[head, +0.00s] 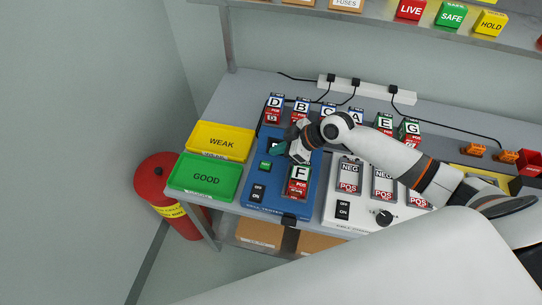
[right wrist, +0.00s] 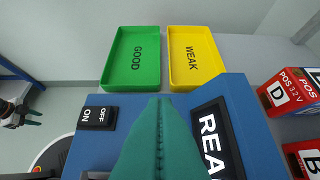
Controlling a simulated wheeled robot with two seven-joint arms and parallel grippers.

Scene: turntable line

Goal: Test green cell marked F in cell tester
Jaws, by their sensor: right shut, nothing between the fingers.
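The cell marked F (head: 299,174), with a white F label and a red lower part, sits in the bay of the blue cell tester (head: 268,205). The tester also shows in the right wrist view (right wrist: 235,95). My right gripper (head: 277,149) is shut and empty above the tester's upper left, partly covering its display. Its teal fingers (right wrist: 155,140) also fill the middle of the right wrist view, beside the display (right wrist: 215,135), which reads "READ" as far as visible. My left gripper (right wrist: 28,117) is small at the left edge.
A green GOOD tray (head: 205,193) and a yellow WEAK tray (head: 232,128) stand left of the tester. Several lettered cells (head: 384,122) stand in a row behind. A white charger (head: 348,210) is to the right.

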